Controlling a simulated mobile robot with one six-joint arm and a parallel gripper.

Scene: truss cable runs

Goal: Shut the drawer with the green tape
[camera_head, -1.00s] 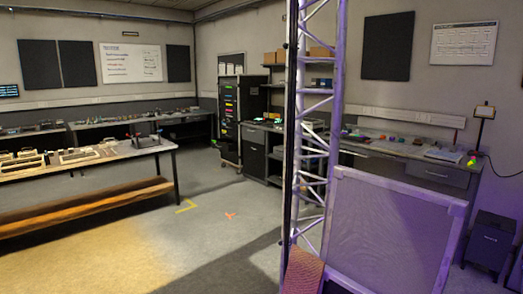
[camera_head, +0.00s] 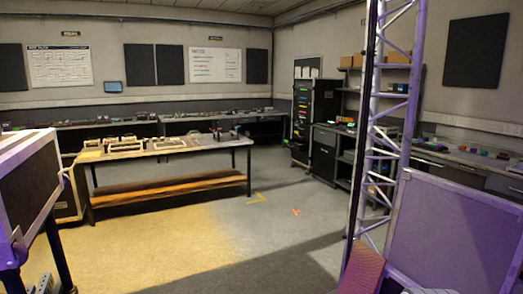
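I cannot pick out for sure a drawer with green tape. A tall black cabinet (camera_head: 324,103) stands at the back, with a column of small coloured strips on its front, green among them. They are too small to tell which drawers they mark or whether any stands out. My gripper is not in view.
A long workbench (camera_head: 170,150) with a wooden lower shelf stands at centre left. A purple-lit truss (camera_head: 385,125) and a mesh-faced panel (camera_head: 455,228) stand close at right. A dark case (camera_head: 28,185) is close at left.

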